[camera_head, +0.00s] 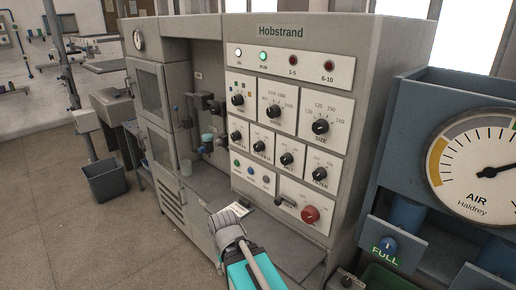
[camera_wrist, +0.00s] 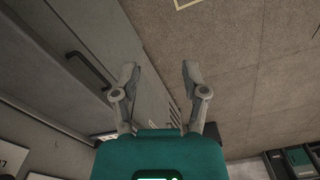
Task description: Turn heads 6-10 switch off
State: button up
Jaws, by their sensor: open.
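The grey Hobstrand control panel (camera_head: 280,125) stands in the middle of the head view. A lamp labelled 6-10 (camera_head: 328,65) is dark red at its top right, beside a similar 1-5 lamp (camera_head: 292,60). Several black rotary knobs sit below. I cannot make out which control is the heads 6-10 switch; the small lettering is unreadable. My gripper (camera_head: 234,213) is in front of and below the panel, apart from the knobs. In the wrist view my gripper (camera_wrist: 159,70) is open and empty, with a grey cabinet front and floor beyond it.
A red knob (camera_head: 310,214) and a black lever sit low on the panel. A blue unit with an AIR gauge (camera_head: 484,168) stands close on the right. A grey bin (camera_head: 104,181) stands on the floor at left. The floor at lower left is clear.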

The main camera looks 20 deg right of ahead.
jog(key=o, duration=0.4)
jog(key=shift+c, duration=0.2)
jog(key=shift+o, duration=0.3)
jog(key=shift+w+d+r+m+h, duration=0.15)
jog(key=shift+w+d+m+h, duration=0.15)
jog(key=shift+w+h, duration=0.15)
jog(key=m+t+h+p, duration=0.6)
jog(key=m+h, duration=0.6)
jog(key=h, duration=0.4)
send_near(256, 149)
jog(key=a, duration=0.3)
jog(key=shift+s+a, duration=0.15)
jog(key=shift+s, duration=0.05)
jog(key=shift+g, duration=0.4)
jog(key=x, duration=1.4)
jog(key=shift+a+r, duration=0.1)
jog(key=shift+r, duration=0.1)
